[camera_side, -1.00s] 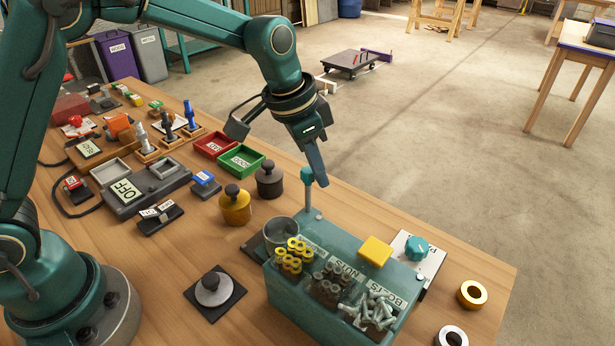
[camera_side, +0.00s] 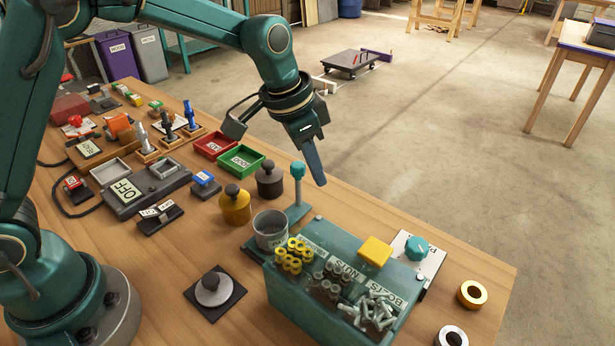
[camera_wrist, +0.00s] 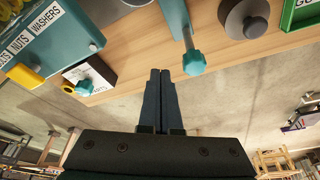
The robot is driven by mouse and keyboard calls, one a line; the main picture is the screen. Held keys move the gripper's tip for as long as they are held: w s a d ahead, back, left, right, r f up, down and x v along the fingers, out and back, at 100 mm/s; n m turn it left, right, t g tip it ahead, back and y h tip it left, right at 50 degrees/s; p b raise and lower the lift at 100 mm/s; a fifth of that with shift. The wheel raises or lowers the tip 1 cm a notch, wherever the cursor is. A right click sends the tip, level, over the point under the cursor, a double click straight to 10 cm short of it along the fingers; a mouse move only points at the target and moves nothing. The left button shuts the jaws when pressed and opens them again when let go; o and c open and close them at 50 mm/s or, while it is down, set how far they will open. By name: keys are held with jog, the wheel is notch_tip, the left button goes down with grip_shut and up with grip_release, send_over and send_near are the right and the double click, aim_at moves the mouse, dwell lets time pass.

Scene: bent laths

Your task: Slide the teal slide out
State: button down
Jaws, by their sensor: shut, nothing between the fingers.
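The teal slide (camera_side: 297,212) is a flat strip with an upright post topped by a round teal knob. It sticks out at the far end of the teal box (camera_side: 335,250), beside the grey cup. In the wrist view the slide's knob (camera_wrist: 194,62) stands just right of my fingertips. My gripper (camera_side: 320,181) is shut and empty, with its fingers just right of the knob in the side view. The fingers also show shut together in the wrist view (camera_wrist: 160,73). A narrow gap shows between fingers and knob; I cannot tell whether they touch.
A grey cup (camera_side: 271,231) stands at the box's left end. Yellow (camera_side: 235,207) and dark grey (camera_side: 270,180) knobbed weights stand left of the slide. A green tray (camera_side: 241,161) lies farther back.

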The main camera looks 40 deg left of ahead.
jog(key=shift+r, duration=3)
jog(key=s+a+r+n+t, duration=0.2)
jog(key=s+a+r, duration=0.3)
jog(key=s+r, duration=0.3)
jog(key=s+a+f+n, duration=0.1)
jog(key=s+f+n, duration=0.1)
jog(key=s+f, duration=0.2)
jog(key=s+a+f+n+y, duration=0.1)
jog(key=s+a+f, duration=0.1)
jog(key=s, duration=0.6)
jog(key=shift+s+f+n+t+y, duration=0.3)
jog(key=shift+f+n, duration=0.1)
jog(key=shift+f, duration=0.45)
